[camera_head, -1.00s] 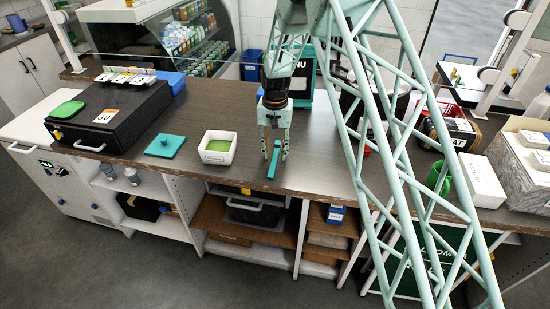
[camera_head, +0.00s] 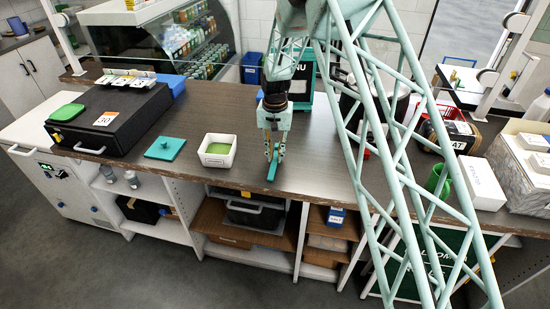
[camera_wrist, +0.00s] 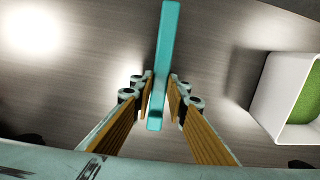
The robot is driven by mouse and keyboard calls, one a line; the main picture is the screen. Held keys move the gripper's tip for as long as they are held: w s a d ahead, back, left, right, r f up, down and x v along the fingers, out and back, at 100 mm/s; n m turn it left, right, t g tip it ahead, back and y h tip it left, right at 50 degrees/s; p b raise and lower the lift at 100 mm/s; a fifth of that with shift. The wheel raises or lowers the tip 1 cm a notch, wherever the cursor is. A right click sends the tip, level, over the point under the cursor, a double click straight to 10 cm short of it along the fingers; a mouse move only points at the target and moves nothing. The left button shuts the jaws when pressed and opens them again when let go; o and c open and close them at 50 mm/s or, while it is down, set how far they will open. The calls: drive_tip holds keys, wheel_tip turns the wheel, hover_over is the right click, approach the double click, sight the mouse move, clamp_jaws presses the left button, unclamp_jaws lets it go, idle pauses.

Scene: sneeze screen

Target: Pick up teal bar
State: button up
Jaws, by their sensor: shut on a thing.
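The teal bar (camera_head: 272,172) is a narrow, straight block near the front edge of the brown counter, in the middle of the head view. My gripper (camera_head: 275,156) points down over it, with its fingers closed on the bar. In the wrist view the bar (camera_wrist: 170,35) runs between the two wood-coloured finger pads of my gripper (camera_wrist: 160,88), and its far end sticks out beyond the fingertips. I cannot tell whether the bar touches the counter.
A white square container (camera_head: 207,160) with green inside stands left of the bar; its wall (camera_wrist: 262,105) shows at right in the wrist view. A teal lid-like square (camera_head: 165,147) lies further left. A black case (camera_head: 110,125) stands beyond it. The brown counter (camera_head: 320,165) right of the bar is bare.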

sight(275, 159)
drive_tip(key=shift+r, duration=0.1)
drive_tip(key=shift+r, duration=1.75)
drive_tip(key=s+d, duration=0.1)
drive_tip(key=s, duration=0.4)
drive_tip(key=s+d+r+b, duration=0.1)
drive_tip(key=s+d, duration=0.1)
drive_tip(key=s, duration=0.3)
drive_tip(key=s+d+b, duration=0.1)
drive_tip(key=s, duration=0.4)
drive_tip(key=shift+s+d+r, duration=0.15)
drive_tip(key=shift+s+d, duration=0.05)
drive_tip(key=shift+d, duration=0.1)
drive_tip(key=shift+w+d, duration=0.1)
drive_tip(key=shift+d, duration=0.05)
